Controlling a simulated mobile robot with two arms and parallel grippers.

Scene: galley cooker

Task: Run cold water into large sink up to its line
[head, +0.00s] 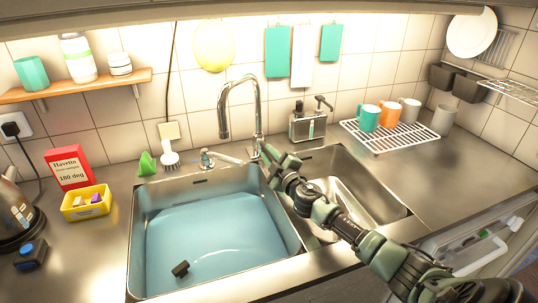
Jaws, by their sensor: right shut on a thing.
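The large sink (139,225) is the left basin and holds pale blue water (215,222), its surface below the rim. A small black block-like thing (180,268) shows near its front; I cannot tell if it floats. I cannot make out a fill line clearly. The curved chrome tap (223,110) stands behind the sinks, its spout over the large sink. A lever fitting with a blue mark (207,157) is left of its base. My right gripper (268,157) is shut at the tap's base, on what seems the tap lever, mostly hidden by the jaws. My left gripper is out of view.
The smaller sink (375,190) is at right, partly behind my right arm. A soap dispenser (308,125) and a rack with mugs (398,135) stand behind it. A yellow box (86,204), red card (69,167) and kettle (14,215) are at left.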

